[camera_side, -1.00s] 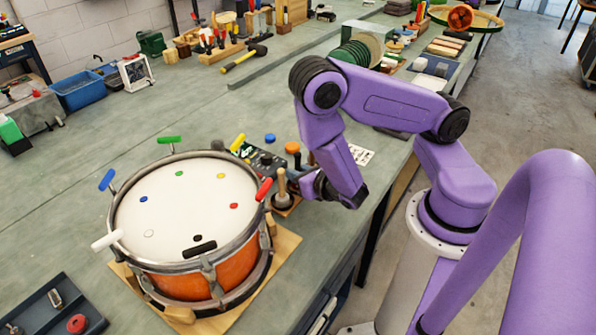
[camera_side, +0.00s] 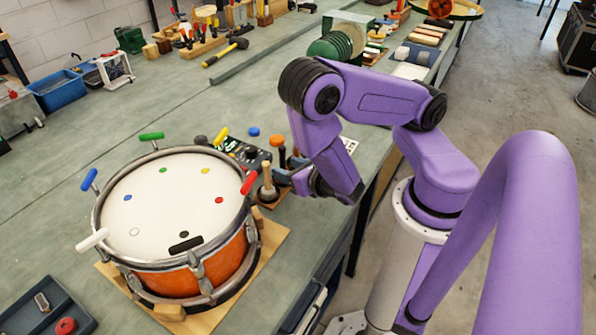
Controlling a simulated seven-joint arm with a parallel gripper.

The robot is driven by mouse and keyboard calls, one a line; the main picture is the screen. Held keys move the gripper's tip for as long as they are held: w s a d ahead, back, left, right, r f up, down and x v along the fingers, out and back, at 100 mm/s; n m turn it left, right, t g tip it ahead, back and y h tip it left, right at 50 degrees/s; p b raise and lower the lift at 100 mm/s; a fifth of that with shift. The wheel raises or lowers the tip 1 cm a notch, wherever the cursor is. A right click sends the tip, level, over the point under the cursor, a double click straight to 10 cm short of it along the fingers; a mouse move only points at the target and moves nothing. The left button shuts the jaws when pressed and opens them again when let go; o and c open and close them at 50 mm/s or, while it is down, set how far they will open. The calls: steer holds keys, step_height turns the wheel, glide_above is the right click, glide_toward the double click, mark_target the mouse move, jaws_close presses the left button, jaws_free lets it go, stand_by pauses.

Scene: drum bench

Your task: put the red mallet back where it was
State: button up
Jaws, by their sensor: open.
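A white-topped drum with an orange shell (camera_side: 228,257) sits on a wooden board. Coloured handles ring its rim, and a red one (camera_side: 249,182) stands tilted at the right rim. I cannot tell whether this is the red mallet's handle. A pale wooden stick (camera_side: 267,178) stands upright in a small dark base just right of it. My gripper (camera_side: 283,178) is low above the bench, open, close to the right of that stick. I see nothing held in it. Its fingertips are small and partly hidden, so contact with the stick cannot be told.
A dark box with controls (camera_side: 243,152), an orange-topped peg (camera_side: 277,141) and a blue knob (camera_side: 253,131) stand close behind the gripper. A dark tray (camera_side: 35,308) lies front left.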

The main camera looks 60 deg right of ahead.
steer(key=shift+v, duration=2.1)
steer(key=s+d+r+m+g+h, duration=0.35)
steer(key=r+m+g, duration=0.35)
steer(key=m, duration=0.5)
steer(key=s+a+r+m+g+y, duration=0.5)
steer(key=s+a+r+m+y, duration=0.2)
steer(key=s+a+y, duration=0.1)
steer(key=shift+s+r+m+g, duration=0.25)
steer(key=shift+s+m+g, duration=0.15)
steer(key=shift+s, duration=0.4)
